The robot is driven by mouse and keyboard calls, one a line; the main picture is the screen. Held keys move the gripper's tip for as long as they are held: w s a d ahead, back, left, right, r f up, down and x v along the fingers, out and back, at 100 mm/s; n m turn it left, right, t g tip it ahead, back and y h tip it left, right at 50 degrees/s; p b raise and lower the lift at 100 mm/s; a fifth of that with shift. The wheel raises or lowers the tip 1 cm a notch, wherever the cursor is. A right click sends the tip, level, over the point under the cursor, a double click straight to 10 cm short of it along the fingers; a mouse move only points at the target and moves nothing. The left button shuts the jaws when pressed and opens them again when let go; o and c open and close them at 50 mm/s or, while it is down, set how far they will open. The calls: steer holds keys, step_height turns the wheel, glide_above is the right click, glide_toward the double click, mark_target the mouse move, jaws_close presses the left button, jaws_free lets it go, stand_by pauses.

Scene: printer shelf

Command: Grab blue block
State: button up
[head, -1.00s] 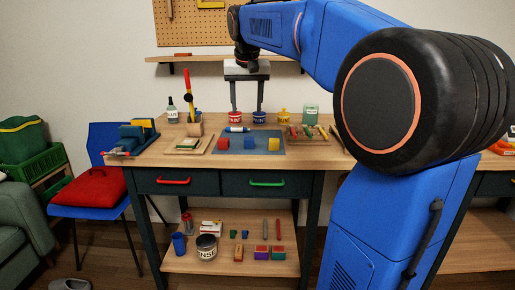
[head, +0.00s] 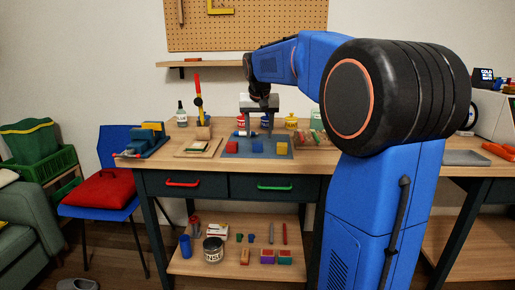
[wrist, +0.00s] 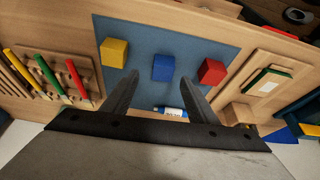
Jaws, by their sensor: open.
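The blue block (head: 257,147) sits on the blue-grey mat (head: 240,154) on the workbench, between the red block (head: 232,147) and the yellow block (head: 282,148). In the wrist view the blue block (wrist: 163,68) lies ahead of the fingertips, between the yellow block (wrist: 114,52) and the red block (wrist: 212,71). My gripper (head: 260,134) is open and empty, above the back part of the mat. In the wrist view its two fingers (wrist: 161,85) stand apart with the blue block seen between and beyond their tips.
A wooden rack with coloured sticks (wrist: 62,75) stands at one side, and a wooden tray (wrist: 265,80) at the other. Several coloured jars stand behind the mat.

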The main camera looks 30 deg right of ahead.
mark_target(257, 143)
steer(key=shift+a+x, duration=0.15)
steer(key=shift+x, duration=1.3)
steer(key=shift+a+x, duration=0.1)
steer(key=shift+x, duration=1.4)
steer(key=shift+w, duration=0.1)
steer(key=c, duration=1.1)
